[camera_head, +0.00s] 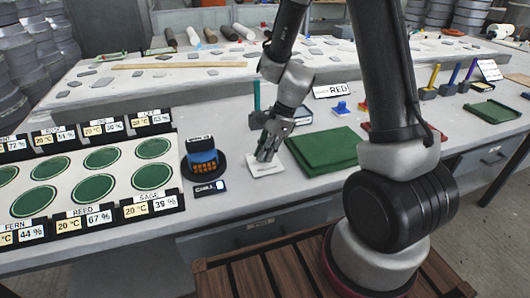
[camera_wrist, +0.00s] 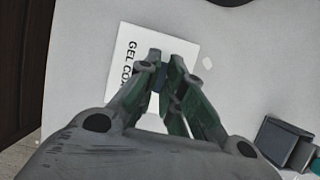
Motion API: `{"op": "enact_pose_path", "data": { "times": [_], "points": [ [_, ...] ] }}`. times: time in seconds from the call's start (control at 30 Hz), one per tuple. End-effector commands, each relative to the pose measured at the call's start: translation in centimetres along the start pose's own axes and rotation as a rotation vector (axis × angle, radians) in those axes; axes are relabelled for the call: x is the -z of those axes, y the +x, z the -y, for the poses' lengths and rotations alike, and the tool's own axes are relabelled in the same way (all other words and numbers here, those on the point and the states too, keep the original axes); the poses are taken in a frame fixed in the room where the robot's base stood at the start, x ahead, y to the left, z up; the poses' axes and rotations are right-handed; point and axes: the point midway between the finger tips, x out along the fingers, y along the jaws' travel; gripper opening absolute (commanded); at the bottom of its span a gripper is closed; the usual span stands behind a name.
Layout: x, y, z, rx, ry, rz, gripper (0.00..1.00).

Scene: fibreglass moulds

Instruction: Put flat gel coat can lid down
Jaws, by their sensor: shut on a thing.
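My gripper (camera_head: 266,152) points down over a white square card (camera_head: 262,170) on the bench. In the wrist view the card (camera_wrist: 122,62) carries black lettering that begins "GEL CO"; my fingers cover the rest. My gripper (camera_wrist: 164,72) is shut on a small dark bluish thing (camera_wrist: 162,77) between its fingertips, seemingly the gel coat can lid. Most of it is hidden by the fingers, so its tilt cannot be told. The fingertips are close above the card; whether the held thing touches it cannot be told.
A blue and black device (camera_head: 202,160) on a dark round base stands left of the card. A board of green discs (camera_head: 95,187) fills the left. A RED sign (camera_head: 333,90) stands behind. Grey blocks (camera_wrist: 283,140) show in the wrist view.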

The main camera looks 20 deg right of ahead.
Motion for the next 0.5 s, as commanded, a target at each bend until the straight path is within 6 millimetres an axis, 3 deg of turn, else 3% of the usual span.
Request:
{"op": "enact_pose_path", "data": {
  "times": [0.13, 0.17, 0.27, 0.5],
  "points": [
    [0.1, 0.25, 0.0, -0.001, 0.0, 0.0, 0.0],
    [0.09, 0.24, 0.01, 0.0, 0.0, 0.0, 0.13],
    [0.08, 0.21, 0.01, 0.0, 0.0, 0.0, 0.31],
    [0.07, 0.2, 0.01, 0.0, 0.0, 0.0, 0.31]
  ]
}}
